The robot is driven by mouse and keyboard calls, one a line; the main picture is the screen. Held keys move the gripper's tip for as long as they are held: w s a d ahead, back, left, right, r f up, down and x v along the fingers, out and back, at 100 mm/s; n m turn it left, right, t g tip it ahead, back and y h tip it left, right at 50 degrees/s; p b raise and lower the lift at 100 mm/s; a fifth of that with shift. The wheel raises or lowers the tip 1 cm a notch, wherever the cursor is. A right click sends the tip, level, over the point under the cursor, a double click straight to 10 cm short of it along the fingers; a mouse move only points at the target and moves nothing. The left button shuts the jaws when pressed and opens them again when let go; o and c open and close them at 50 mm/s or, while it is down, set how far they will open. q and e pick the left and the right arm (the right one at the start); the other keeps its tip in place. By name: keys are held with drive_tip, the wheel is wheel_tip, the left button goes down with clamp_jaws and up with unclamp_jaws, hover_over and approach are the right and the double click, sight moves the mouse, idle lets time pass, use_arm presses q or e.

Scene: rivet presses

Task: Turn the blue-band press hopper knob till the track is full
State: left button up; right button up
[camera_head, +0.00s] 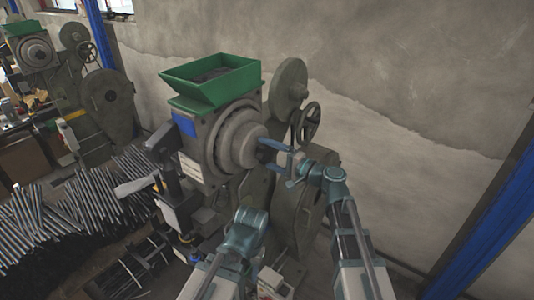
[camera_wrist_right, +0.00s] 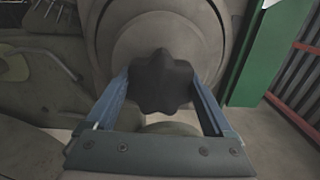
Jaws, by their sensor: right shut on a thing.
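The blue-band press (camera_head: 184,124) stands in the middle of the head view, with a green hopper (camera_head: 212,92) on top holding dark pieces. A round stepped hub (camera_head: 236,140) faces right below the hopper. My right gripper (camera_head: 266,153) reaches this hub from the right. In the right wrist view, the dark lobed knob (camera_wrist_right: 162,82) sits between the blue fingers of the right gripper (camera_wrist_right: 162,88), which is shut on it. In the head view the knob is hidden by the fingers. My left arm shows low in the middle, but its gripper cannot be made out. The track's fill cannot be seen.
A handwheel (camera_head: 306,122) and grey discs stand close behind my right gripper. Piled metal rods (camera_head: 45,225) lie at lower left. A bare wall is behind, and a blue post (camera_head: 500,235) stands at right.

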idle(0.4)
drive_tip(key=o, duration=1.1)
drive_tip(key=v, duration=1.4)
drive_tip(key=shift+a, duration=0.1)
